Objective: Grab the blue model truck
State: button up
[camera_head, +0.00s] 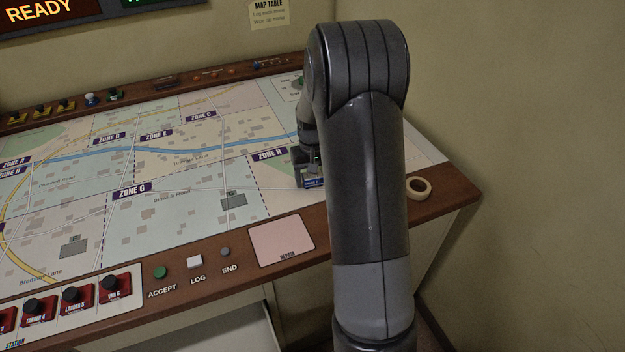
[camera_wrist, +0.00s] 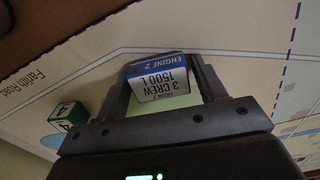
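The blue model truck (camera_head: 311,183) is on the map near the ZONE H label, mostly hidden behind my arm and gripper in the head view. In the wrist view the truck (camera_wrist: 163,85) shows a blue top edge reading ENGINE 2 and a white label reading 3 CREW 1500 L. My gripper (camera_wrist: 165,80) has one finger on each side of the truck. Whether the fingers touch its sides cannot be told. My gripper (camera_head: 309,165) is low over the map in the head view.
A green cube marked 4 (camera_wrist: 68,113) lies left of my gripper in the wrist view. A tape roll (camera_head: 418,188) lies on the wooden rim at the right. Buttons and knobs line the front rim (camera_head: 195,262). The map (camera_head: 185,205) left of the truck is largely clear.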

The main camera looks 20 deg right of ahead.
jog(key=c, duration=0.7)
